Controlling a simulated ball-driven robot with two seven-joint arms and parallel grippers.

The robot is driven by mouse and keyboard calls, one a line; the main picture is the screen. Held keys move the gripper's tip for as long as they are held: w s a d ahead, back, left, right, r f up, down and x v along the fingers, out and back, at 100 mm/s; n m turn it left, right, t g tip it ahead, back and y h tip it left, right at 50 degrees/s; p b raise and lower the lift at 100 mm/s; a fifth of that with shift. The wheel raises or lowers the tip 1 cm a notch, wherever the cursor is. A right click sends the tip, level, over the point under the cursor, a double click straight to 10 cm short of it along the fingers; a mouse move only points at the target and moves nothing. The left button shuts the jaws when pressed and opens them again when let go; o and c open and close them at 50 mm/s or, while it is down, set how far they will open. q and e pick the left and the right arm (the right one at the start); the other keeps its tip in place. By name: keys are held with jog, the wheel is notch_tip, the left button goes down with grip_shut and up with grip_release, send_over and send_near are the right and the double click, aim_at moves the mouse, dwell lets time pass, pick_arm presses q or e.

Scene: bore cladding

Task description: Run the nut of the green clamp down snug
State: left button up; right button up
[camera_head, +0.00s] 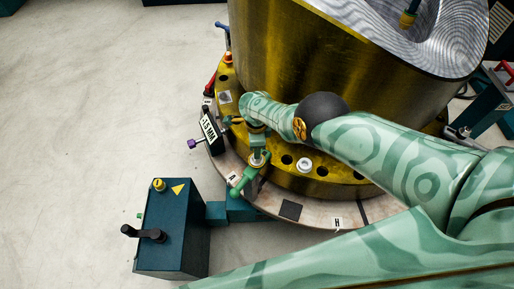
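The green clamp (241,184) sits at the front left rim of the round base, with its arm slanting down to the left. Its nut (257,159) seems to be the small pale, brassy part at the upper end of the clamp. My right arm reaches in from the right, and its gripper (258,145) points down over this nut, very close to it. The wrist hides much of the fingers, so I cannot tell whether they touch or grip the nut. My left gripper is not in view.
A large brass cylinder (290,65) stands on the yellow drilled flange (325,188). A teal box (172,245) with a black handle stands front left. The left floor is clear.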

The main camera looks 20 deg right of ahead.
notch_tip(320, 180, up, 11)
jog(key=p, duration=0.7)
jog(key=shift+f, duration=0.15)
